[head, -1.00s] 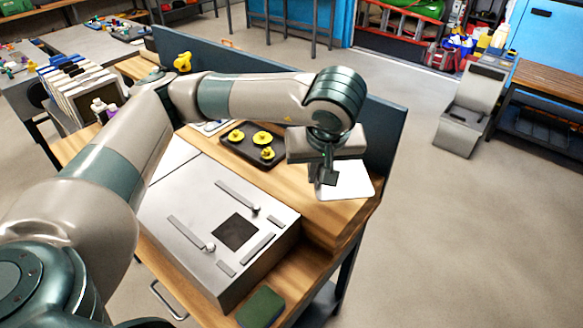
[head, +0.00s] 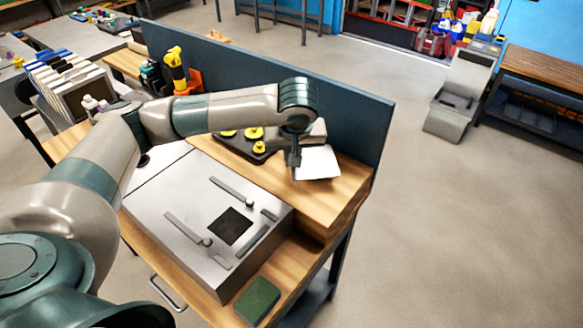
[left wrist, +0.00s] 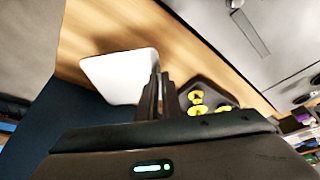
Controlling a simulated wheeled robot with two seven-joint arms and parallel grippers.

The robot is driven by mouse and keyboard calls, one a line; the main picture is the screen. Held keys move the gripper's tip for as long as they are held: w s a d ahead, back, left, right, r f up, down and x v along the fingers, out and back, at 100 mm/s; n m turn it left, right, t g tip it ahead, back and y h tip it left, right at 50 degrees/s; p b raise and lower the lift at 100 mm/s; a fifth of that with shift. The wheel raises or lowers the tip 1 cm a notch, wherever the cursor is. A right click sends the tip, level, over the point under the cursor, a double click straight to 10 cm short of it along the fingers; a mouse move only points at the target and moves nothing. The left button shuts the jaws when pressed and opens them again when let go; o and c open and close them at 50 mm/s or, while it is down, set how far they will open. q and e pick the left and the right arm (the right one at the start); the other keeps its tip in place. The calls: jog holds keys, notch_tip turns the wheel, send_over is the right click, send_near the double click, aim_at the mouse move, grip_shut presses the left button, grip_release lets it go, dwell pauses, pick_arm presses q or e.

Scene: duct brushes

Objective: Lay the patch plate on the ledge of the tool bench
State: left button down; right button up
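The white patch plate (head: 318,164) is over the right part of the raised wooden ledge (head: 343,196) at the back of the tool bench. My left gripper (head: 295,172) is at the plate's left edge. In the left wrist view the fingers (left wrist: 158,92) are close together at the edge of the plate (left wrist: 120,76), shut on it. The plate looks about level and low over the wood; I cannot tell whether it touches. My right gripper is not in view.
A dark tray with yellow knobs (head: 254,147) sits left of the plate. A metal duct box (head: 175,195) with a dark square opening (head: 230,226) stands in front. A green pad (head: 258,300) lies at the front corner. A blue panel (head: 330,110) rises behind the ledge.

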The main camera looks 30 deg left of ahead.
aim_at(292, 169)
pick_arm(q)
jog(key=shift+f, duration=0.15)
notch_tip(292, 169, down, 3)
jog(key=shift+r+p, duration=0.15)
jog(key=shift+p, duration=0.9)
jog(key=shift+f, duration=0.5)
jog(key=shift+f, duration=0.15)
jog(key=c, duration=1.9)
grip_release()
jog(key=shift+c, duration=0.2)
